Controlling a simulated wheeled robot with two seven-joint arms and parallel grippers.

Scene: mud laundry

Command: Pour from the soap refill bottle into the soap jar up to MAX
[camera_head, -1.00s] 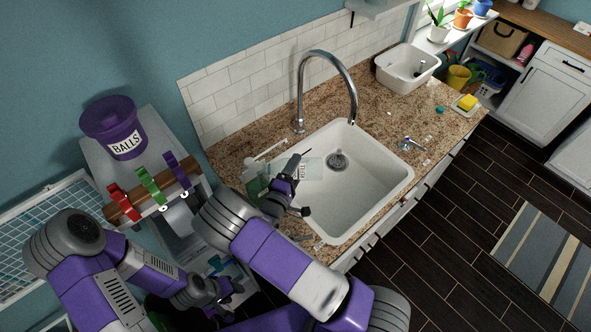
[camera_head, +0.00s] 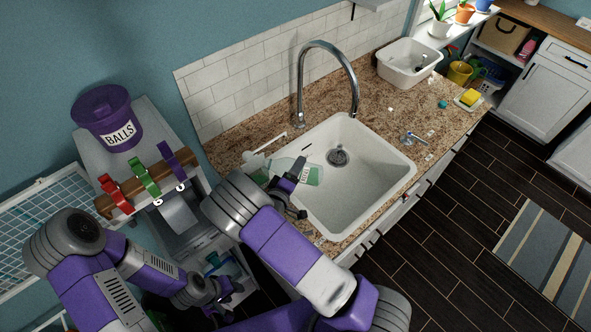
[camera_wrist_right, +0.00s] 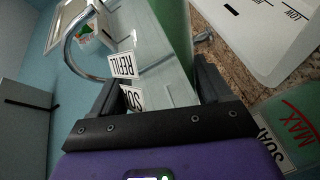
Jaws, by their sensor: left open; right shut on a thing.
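My right gripper (camera_head: 294,190) is shut on the soap refill bottle (camera_head: 312,175), a clear bottle with green liquid. The bottle lies tilted over the left edge of the sink. In the right wrist view its REFILL SOAP label (camera_wrist_right: 122,66) shows between the fingers. The soap jar, with red MAX print and a SOAP label (camera_wrist_right: 274,148), is at the lower right there, partly cut off, with green showing in it. In the head view my right arm mostly hides the jar. My left gripper (camera_head: 208,292) is open and low, left of the counter.
The white sink (camera_head: 360,190) with a tall faucet (camera_head: 352,80) fills the middle of the counter. A white basin (camera_head: 409,65) and yellow sponge (camera_head: 470,97) stand further right. A purple BALLS bucket (camera_head: 105,115) and clips on a rail (camera_head: 130,190) are left.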

